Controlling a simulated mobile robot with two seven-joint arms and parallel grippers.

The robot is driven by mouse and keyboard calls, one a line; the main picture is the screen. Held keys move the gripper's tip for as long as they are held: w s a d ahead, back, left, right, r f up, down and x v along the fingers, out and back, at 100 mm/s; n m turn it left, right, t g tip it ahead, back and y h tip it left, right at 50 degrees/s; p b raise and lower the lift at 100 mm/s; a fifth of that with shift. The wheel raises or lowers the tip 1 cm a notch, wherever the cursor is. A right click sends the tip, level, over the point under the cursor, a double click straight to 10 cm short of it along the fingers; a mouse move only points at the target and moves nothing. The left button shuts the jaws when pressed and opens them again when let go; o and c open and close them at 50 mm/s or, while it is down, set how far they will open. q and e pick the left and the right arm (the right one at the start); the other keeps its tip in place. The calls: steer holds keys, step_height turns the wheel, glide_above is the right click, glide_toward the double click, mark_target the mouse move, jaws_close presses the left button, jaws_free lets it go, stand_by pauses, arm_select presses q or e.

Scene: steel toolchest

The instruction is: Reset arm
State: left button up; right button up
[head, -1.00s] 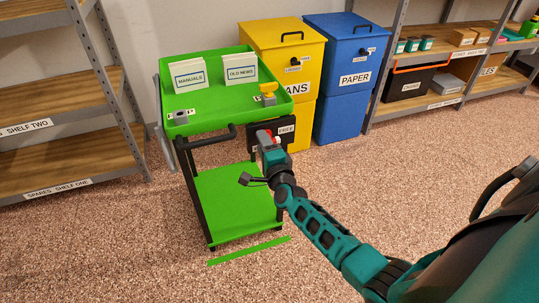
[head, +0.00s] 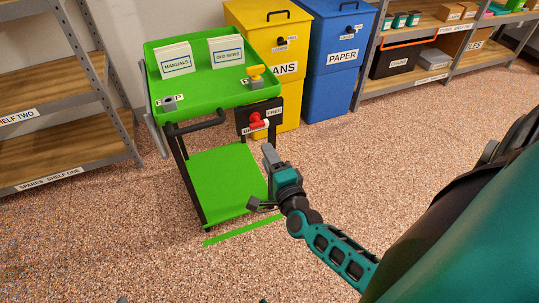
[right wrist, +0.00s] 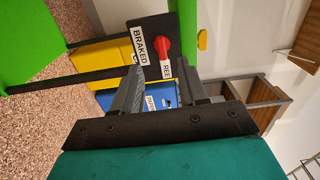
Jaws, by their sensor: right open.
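My right arm reaches in from the lower right of the head view. Its gripper (head: 269,152) is open and empty, just in front of and below a red lever (head: 258,121). The lever sits on a black panel (head: 272,106) on the green cart's (head: 190,122) right side. In the right wrist view the open fingers (right wrist: 160,66) point toward the panel, and the red lever (right wrist: 162,48) shows between the BRAKED and FREE labels, apart from the fingers. I cannot tell exactly which label it points at.
The cart's top tray holds cards marked MANUALS (head: 176,60) and OLD NEWS (head: 226,52). A yellow bin (head: 282,95) and a blue bin (head: 332,85) stand behind it. Shelves stand left (head: 60,130) and back right (head: 420,82). The floor right of the cart is clear.

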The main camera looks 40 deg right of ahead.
arm_select(q)
steer(key=shift+d, duration=0.1)
steer(key=s+a+r+y+p, duration=0.1)
steer(key=a+r+p, duration=0.2)
steer(key=r+p, duration=0.4)
steer(key=p, duration=0.4)
steer(key=shift+s, duration=0.3)
arm_select(e)
steer(key=s+a+r+n+g+y, duration=0.2)
steer(key=s+a+n, duration=0.4)
steer(key=n, duration=0.5)
steer(key=s+a+r+n+g+y, duration=0.3)
steer(key=s+a+n, duration=0.3)
steer(key=n, duration=0.6)
steer(key=shift+s+r+g+y, duration=0.35)
steer(key=shift+s+g+y, duration=0.15)
steer(key=shift+s+g, duration=0.3)
